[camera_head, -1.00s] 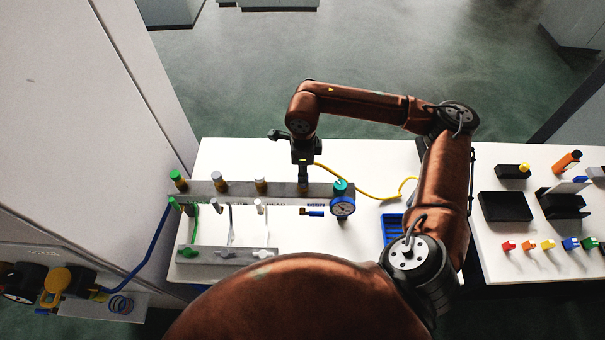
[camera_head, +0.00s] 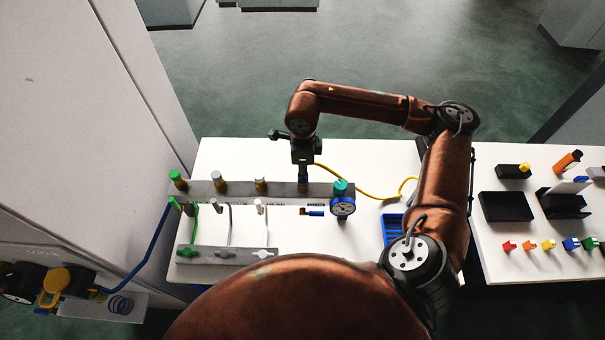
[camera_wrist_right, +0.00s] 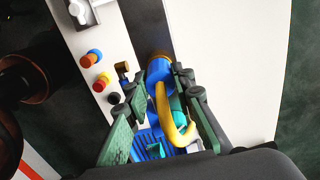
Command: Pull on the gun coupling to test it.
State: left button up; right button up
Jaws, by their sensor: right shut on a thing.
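My right gripper (camera_head: 303,162) points down at the right part of the grey manifold bar (camera_head: 238,190). In the right wrist view its fingers (camera_wrist_right: 165,88) are on either side of a blue coupling (camera_wrist_right: 158,72) and are shut on it. A yellow hose (camera_wrist_right: 163,105) comes from this coupling and curves between the fingers. In the head view the coupling (camera_head: 303,186) shows just below the gripper, upright at the bar; how it is seated is hidden. The yellow hose (camera_head: 372,193) runs right across the white table. My left gripper is not in view.
A round gauge (camera_head: 342,207) with a teal top stands right of the coupling. Several capped fittings (camera_head: 220,184) line the bar to the left. A blue tray (camera_head: 393,228) lies partly behind my arm. Black holders (camera_head: 506,206) stand on the right table. The white cabinet is left.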

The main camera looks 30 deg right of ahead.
jog(key=shift+f, duration=0.1)
dwell(0.5)
jog(key=o, duration=1.2)
jog(key=shift+c, duration=0.2)
notch_tip(320, 180, up, 12)
